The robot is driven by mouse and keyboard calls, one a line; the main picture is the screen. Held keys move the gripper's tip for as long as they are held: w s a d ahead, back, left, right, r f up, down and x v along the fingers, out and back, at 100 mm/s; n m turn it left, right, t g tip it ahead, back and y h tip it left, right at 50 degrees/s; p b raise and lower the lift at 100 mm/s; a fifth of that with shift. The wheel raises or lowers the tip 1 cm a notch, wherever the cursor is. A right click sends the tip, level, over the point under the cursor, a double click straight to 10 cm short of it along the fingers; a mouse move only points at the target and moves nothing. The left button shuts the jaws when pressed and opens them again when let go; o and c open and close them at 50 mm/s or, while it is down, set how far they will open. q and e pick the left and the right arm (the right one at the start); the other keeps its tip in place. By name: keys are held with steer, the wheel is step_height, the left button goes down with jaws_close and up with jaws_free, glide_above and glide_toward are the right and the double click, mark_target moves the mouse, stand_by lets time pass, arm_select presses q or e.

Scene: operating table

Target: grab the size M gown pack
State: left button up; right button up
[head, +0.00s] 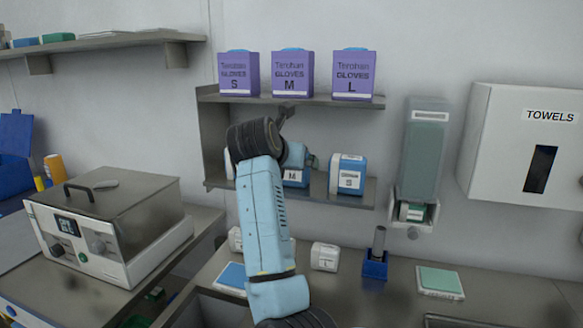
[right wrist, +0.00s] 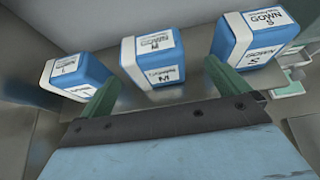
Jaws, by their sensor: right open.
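The size M gown pack (right wrist: 153,57) is a blue and white block labelled GOWN M, in the middle of three packs in the right wrist view. In the head view it shows partly (head: 296,179) on the lower shelf, behind my right arm. My right gripper (right wrist: 163,94) is open and empty, its green fingers spread in front of the M pack, apart from it as far as I can tell. In the head view my right gripper (head: 310,160) is at the lower shelf, partly hidden by its own wrist. My left gripper is not in view.
The size S gown pack (right wrist: 254,44) stands right of M, close to the right finger. Another pack (right wrist: 76,73) stands at left. Purple glove boxes (head: 293,75) fill the upper shelf (head: 330,101) above. A dispenser (head: 424,145) hangs at right.

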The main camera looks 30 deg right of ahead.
mark_target(292, 178)
steer(key=shift+w+d+f, duration=0.3)
steer(key=shift+x, duration=1.15)
steer(key=shift+w+d+f, duration=0.25)
steer(key=shift+w+d, duration=0.1)
steer(key=shift+w, duration=0.15)
steer(key=shift+w+d+f, duration=0.25)
steer(key=shift+w+d, duration=0.1)
steer(key=shift+w, duration=0.15)
steer(key=shift+w+d+f, duration=0.15)
steer(key=shift+w+d, duration=0.05)
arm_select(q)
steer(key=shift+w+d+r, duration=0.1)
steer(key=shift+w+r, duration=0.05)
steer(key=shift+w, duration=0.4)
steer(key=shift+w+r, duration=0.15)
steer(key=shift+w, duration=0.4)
arm_select(e)
steer(key=c, duration=1.1)
steer(key=shift+a, duration=0.1)
